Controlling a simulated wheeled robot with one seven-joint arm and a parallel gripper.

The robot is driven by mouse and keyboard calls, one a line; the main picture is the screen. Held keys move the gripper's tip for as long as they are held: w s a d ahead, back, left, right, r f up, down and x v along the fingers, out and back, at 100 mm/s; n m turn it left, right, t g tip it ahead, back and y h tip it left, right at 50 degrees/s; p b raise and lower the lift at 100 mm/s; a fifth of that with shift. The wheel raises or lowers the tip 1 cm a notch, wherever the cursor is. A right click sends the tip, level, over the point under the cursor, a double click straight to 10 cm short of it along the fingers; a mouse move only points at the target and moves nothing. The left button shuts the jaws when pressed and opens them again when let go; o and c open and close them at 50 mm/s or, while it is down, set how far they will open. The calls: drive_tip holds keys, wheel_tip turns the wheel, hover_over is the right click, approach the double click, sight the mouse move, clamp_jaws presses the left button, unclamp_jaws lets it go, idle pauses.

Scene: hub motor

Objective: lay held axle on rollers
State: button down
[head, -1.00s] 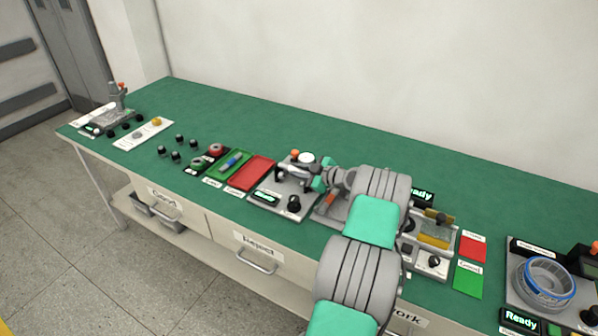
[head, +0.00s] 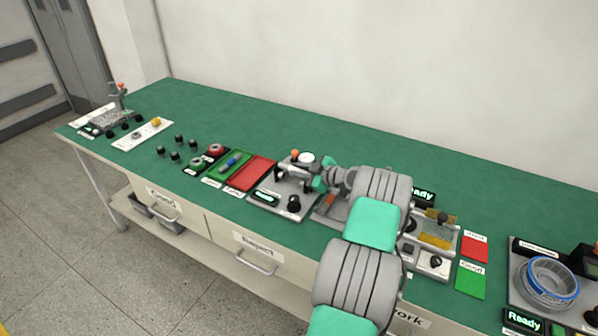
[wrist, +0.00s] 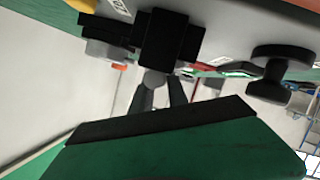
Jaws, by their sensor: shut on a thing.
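My gripper (head: 318,178) is over a grey test fixture (head: 278,203) at the middle of the bench in the head view. In the wrist view its two grey fingers (wrist: 160,95) are closed together on a small grey rounded piece, which looks like the end of the axle (wrist: 154,78). Most of the axle is hidden by the gripper and by a black block (wrist: 172,38) just beyond the fingertips. I cannot tell whether the axle touches the rollers, which I cannot make out clearly. The fixture has a lit display (head: 265,196) and a black knob (head: 293,203).
A red tray (head: 250,174) and a green tray (head: 231,163) with a blue part lie left of the fixture. A white-faced dial (head: 307,158) stands behind it. Another fixture (head: 436,232) is to the right. The bench's back strip is clear.

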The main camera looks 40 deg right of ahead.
drive_tip(key=shift+f+b, duration=0.45)
drive_tip(key=shift+b, duration=0.3)
idle(1.2)
drive_tip(key=c, duration=0.8)
unclamp_jaws()
drive_tip(key=shift+f, duration=0.1)
drive_tip(key=shift+r, duration=3.6)
